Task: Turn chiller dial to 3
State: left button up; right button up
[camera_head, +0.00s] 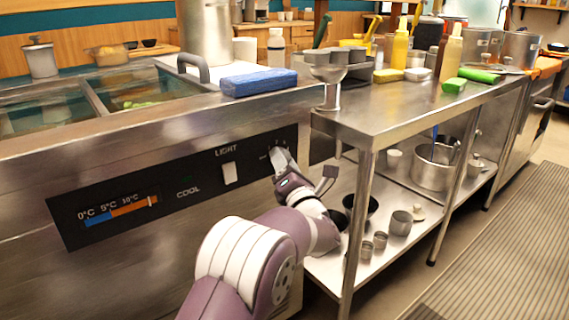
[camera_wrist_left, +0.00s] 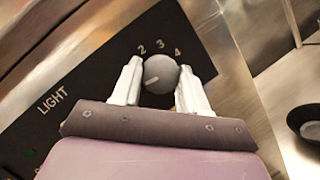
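The chiller dial (camera_wrist_left: 161,74) is a round grey knob with a short white mark on the black control panel (camera_head: 110,209). The numbers 2, 3 and 4 show around its upper side in the left wrist view. The white mark points to the lower left there, away from the 3. My left gripper (camera_wrist_left: 161,80) has one white finger on each side of the dial, with slim gaps; firm contact cannot be made out. In the head view my left gripper (camera_head: 281,160) reaches the panel's right end and mostly hides the dial. My right gripper is not in view.
A white light switch (camera_head: 229,173) is left of the dial. A temperature display (camera_head: 121,209) is farther left. A steel table (camera_head: 385,122) with bowls and cups on its lower shelf stands close on the right. A blue sponge block (camera_head: 258,83) lies on the chiller top.

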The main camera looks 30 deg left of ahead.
pick_arm(q)
jog(key=c, duration=0.3)
jog(key=shift+w+d+r+m+g+h+p, duration=0.15)
jog(key=shift+m+g+h+p, duration=0.9)
jog(key=shift+m+p, duration=3.65)
jog(key=shift+s+a+r+m+g+h+p, duration=0.3)
jog(key=shift+m+g+p, duration=1.55)
jog(key=shift+p, duration=5.4)
jog(key=shift+w+d+r+m+g+h+p, duration=0.2)
jog(key=shift+m+g+h+p, duration=0.75)
jog(key=shift+m+p, duration=3.85)
jog(key=shift+f+n+p, duration=0.2)
jog(key=shift+n+p, duration=0.95)
